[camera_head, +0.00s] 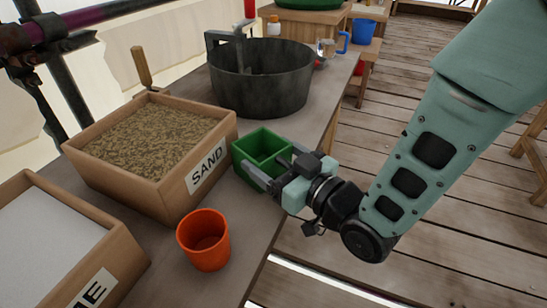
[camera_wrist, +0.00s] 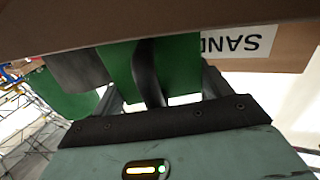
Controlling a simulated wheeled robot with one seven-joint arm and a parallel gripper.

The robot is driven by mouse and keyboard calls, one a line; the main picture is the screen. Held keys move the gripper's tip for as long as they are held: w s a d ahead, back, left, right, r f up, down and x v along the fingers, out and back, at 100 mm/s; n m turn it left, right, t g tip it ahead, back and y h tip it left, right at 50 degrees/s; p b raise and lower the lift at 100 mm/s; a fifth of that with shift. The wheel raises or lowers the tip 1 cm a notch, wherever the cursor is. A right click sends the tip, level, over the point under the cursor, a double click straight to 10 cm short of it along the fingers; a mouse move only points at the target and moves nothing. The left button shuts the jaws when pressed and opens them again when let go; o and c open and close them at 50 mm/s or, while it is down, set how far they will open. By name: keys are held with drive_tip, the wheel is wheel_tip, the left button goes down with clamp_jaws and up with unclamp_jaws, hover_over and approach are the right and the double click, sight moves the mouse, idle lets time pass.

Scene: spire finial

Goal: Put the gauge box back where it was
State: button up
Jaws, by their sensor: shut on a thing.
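The gauge box (camera_head: 243,153) looks like the green open-topped box with a divider inside, in the head view between the sand box and the table's right edge. It looks about level; I cannot tell whether its bottom touches the table. My gripper (camera_head: 283,166) is shut on its near right side, with the arm reaching in from the right. In the wrist view the green box (camera_wrist: 183,66) fills the space between and beyond the fingers of my gripper (camera_wrist: 160,88). The box's underside is hidden.
The wooden sand box (camera_head: 184,196) stands close left of the green box. An orange cup (camera_head: 204,243) stands in front, beside a box of white powder (camera_head: 42,240). A dark round tub (camera_head: 262,92) stands behind. The table (camera_head: 232,258) ends just right of the green box.

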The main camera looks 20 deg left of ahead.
drive_tip(key=shift+f, duration=0.1)
drive_tip(key=o, duration=1.1)
drive_tip(key=shift+c, duration=0.2)
drive_tip(key=shift+r, duration=0.2)
drive_tip(key=p+v, duration=0.9)
drive_tip(key=v, duration=0.3)
